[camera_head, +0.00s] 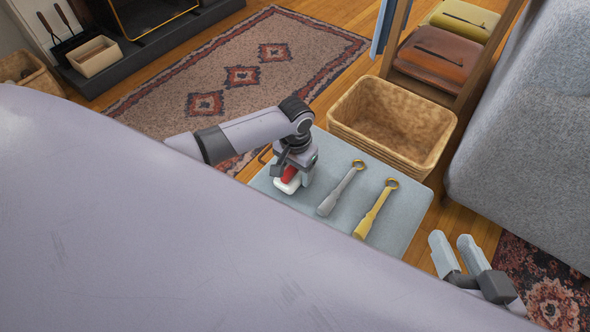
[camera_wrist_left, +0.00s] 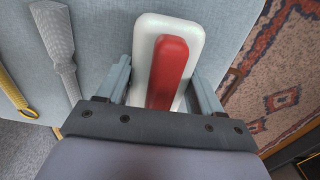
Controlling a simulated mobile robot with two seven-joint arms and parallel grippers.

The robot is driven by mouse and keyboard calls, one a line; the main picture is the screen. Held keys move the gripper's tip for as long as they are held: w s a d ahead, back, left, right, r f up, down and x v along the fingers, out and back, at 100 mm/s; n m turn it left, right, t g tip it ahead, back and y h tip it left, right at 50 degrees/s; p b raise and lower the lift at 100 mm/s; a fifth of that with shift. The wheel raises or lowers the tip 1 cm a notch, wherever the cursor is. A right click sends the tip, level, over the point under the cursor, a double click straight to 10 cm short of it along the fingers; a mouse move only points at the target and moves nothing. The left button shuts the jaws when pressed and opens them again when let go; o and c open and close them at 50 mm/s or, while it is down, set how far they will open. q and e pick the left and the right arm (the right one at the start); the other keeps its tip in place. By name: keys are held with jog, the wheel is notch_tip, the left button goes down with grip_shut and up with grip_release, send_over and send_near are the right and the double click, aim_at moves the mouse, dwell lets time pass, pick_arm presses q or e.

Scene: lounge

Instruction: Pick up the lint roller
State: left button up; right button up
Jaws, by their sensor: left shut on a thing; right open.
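A white rounded thing with a red raised bar (camera_head: 287,186), perhaps the lint roller, is at the left end of the pale blue-grey table (camera_head: 401,222). My left gripper (camera_head: 294,172) is over it and shut on it. In the left wrist view the red and white thing (camera_wrist_left: 170,68) is between the two fingers. I cannot tell if it is lifted off the table. My right gripper (camera_head: 451,240) is open and empty, off the table's right side.
A grey tool with a ring (camera_head: 341,190) and a yellow tool with a ring (camera_head: 375,209) lie to the right on the table. A wicker basket (camera_head: 390,150) stands behind it. A grey sofa (camera_head: 530,140) is at right.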

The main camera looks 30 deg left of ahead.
pick_arm(q)
notch_tip(320, 180, up, 7)
jog(key=p, duration=0.3)
jog(key=shift+w+p, duration=0.1)
jog(key=shift+p, duration=0.3)
notch_tip(320, 180, up, 13)
jog(key=p, duration=0.5)
pick_arm(e)
jog(key=d+h, duration=0.1)
jog(key=s+d+r, duration=0.1)
jog(key=d+g+h, duration=0.1)
jog(key=shift+s+d+r+h, duration=0.15)
jog(key=shift+d+r+h, duration=0.15)
jog(key=shift+r, duration=0.1)
